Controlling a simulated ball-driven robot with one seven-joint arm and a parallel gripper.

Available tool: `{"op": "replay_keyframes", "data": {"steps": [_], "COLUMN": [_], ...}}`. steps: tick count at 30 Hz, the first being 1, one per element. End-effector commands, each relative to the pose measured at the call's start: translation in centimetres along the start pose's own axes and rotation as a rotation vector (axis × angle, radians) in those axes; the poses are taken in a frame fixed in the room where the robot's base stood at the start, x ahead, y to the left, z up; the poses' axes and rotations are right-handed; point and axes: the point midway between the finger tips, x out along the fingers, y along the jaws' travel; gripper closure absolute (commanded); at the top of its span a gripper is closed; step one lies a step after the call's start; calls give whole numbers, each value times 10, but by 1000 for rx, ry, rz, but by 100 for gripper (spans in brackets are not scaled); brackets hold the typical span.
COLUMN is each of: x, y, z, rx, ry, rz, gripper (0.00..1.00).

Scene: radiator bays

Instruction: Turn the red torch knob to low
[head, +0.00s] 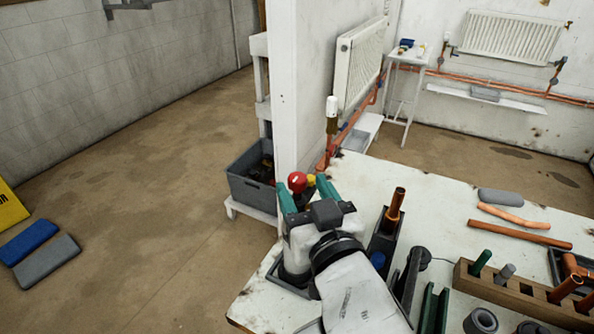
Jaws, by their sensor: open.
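The red torch knob (297,182) shows as a round red shape near the table's left back edge, with a small yellow part (311,180) just right of it. The torch body below is hidden behind my gripper and wrist, and the knob's setting marks cannot be made out. My gripper (303,186) has green fingers, which are apart. In the head view the knob appears between the fingertips, closer to the left one. I cannot tell whether either finger touches it.
The white worktable (400,180) carries a copper fitting in a dark holder (395,208), copper pipes (520,233) and a wooden rack (520,292) to the right. A white partition (300,90) stands behind the knob. A grey crate (250,188) sits left of it.

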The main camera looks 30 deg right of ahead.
Motion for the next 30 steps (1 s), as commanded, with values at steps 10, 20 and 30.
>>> {"op": "replay_keyframes", "data": {"steps": [10,20,30], "x": [39,41,41], "y": [1,1,1], "z": [0,0,0], "rx": [0,0,0], "ry": [-1,-1,-1], "rz": [2,1,1], "gripper": [42,43,76]}}
